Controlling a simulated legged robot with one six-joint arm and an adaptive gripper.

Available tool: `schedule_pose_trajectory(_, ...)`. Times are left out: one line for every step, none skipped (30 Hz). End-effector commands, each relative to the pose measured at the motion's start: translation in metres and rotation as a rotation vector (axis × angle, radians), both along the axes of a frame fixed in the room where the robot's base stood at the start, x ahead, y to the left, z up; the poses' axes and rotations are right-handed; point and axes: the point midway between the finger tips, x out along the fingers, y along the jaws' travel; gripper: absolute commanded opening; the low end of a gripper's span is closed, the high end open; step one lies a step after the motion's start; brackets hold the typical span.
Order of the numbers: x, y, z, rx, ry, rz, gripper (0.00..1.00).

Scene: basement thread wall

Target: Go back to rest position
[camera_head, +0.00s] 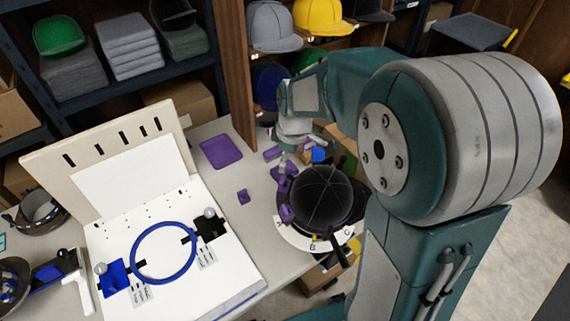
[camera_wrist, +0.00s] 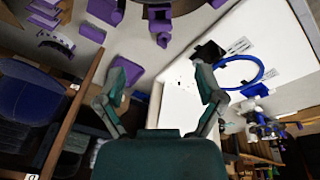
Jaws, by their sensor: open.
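My arm fills the right side of the head view and bends down over the table. My gripper (camera_wrist: 160,82) shows in the wrist view with its two fingers wide apart and nothing between them. In the head view its end is partly hidden behind the wrist, above the back of the table near the black cap (camera_head: 322,197). In the wrist view a purple piece (camera_wrist: 122,66) appears by the left finger and the white board (camera_wrist: 190,75) by the right finger; I cannot tell the distance to either.
The table (camera_head: 222,185) carries a white board with a blue ring (camera_head: 140,236), a purple plate (camera_head: 221,151) and several small purple parts. Shelves with caps, including a yellow cap (camera_head: 320,17), stand behind. Bare floor (camera_head: 500,245) shows at the right.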

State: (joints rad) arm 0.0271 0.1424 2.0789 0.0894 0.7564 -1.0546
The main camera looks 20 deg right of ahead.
Motion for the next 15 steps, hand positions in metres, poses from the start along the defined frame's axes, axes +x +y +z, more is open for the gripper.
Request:
schedule_pose_trajectory(0.000, 0.000, 0.002, 0.000, 0.000, 0.000, 0.87)
schedule_pose_trajectory(-0.001, 0.000, 0.003, 0.000, 0.000, 0.000, 0.87)
schedule_pose_trajectory(-0.001, 0.000, 0.003, 0.000, 0.001, 0.000, 0.87)
schedule_pose_trajectory(-0.001, 0.000, 0.004, 0.000, 0.001, 0.000, 0.87)
schedule_pose_trajectory(-0.001, 0.000, 0.003, 0.000, 0.001, 0.000, 0.87)
schedule_pose_trajectory(-0.001, 0.000, 0.003, 0.000, 0.001, 0.000, 0.87)
schedule_pose_trajectory(-0.001, 0.000, 0.004, 0.000, 0.000, -0.001, 0.87)
schedule_pose_trajectory(-0.002, 0.000, 0.005, 0.000, -0.001, -0.005, 0.87)
schedule_pose_trajectory(-0.004, 0.000, 0.008, 0.002, -0.005, -0.015, 0.87)
schedule_pose_trajectory(-0.006, 0.000, 0.011, 0.003, -0.009, -0.028, 0.87)
schedule_pose_trajectory(-0.010, 0.000, 0.016, 0.005, -0.017, -0.045, 0.87)
schedule_pose_trajectory(-0.016, 0.001, 0.024, 0.010, -0.028, -0.074, 0.87)
schedule_pose_trajectory(-0.021, 0.001, 0.030, 0.013, -0.037, -0.102, 0.87)
schedule_pose_trajectory(-0.028, 0.001, 0.037, 0.018, -0.047, -0.133, 0.87)
schedule_pose_trajectory(-0.037, 0.001, 0.046, 0.025, -0.060, -0.176, 0.87)
